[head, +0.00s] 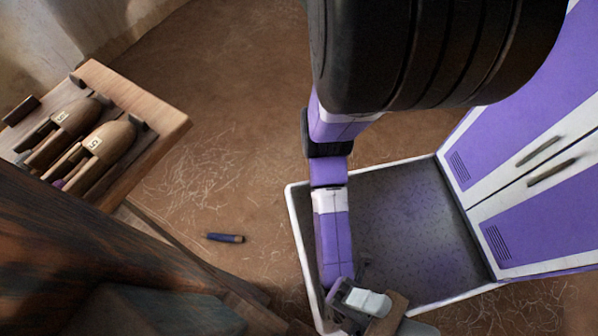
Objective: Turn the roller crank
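My gripper (372,304) is at the bottom edge of the head view, at the end of my purple and white arm, which reaches down the picture. Its fingers are partly cut off and seen from above, so I cannot tell whether they are open or shut. A small brown piece (391,316) shows beside the gripper, and I cannot tell whether it is part of a crank or whether the gripper touches it. No roller crank can be clearly made out in this view.
A wooden shelf (158,108) at the upper left holds two wooden shuttles (105,145) with number labels. A dark wooden beam (60,250) fills the lower left. A small blue bobbin (224,238) lies on the straw-strewn earth floor (235,130), which is otherwise clear there.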

